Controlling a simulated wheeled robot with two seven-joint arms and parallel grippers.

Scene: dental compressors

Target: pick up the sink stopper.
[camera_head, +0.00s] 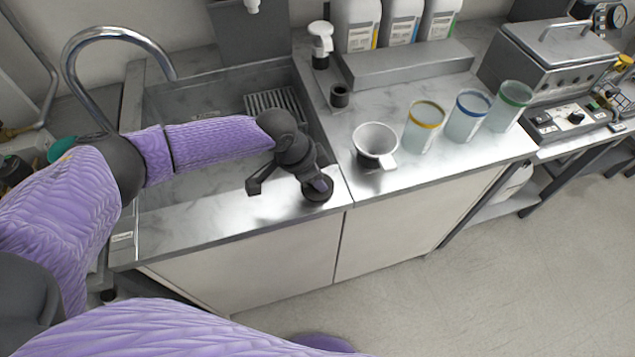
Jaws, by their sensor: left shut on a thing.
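The sink stopper (317,194) is a dark round piece at the front of the metal counter, just right of the sink basin. My left gripper (320,182) comes down on it from above and is shut on it. The gripper hides the upper part of the stopper. I cannot tell whether the stopper still touches the counter. My right gripper is not in view.
The sink basin (190,103) with a curved faucet (112,32) lies at the left. A small black cup (339,97) stands behind.

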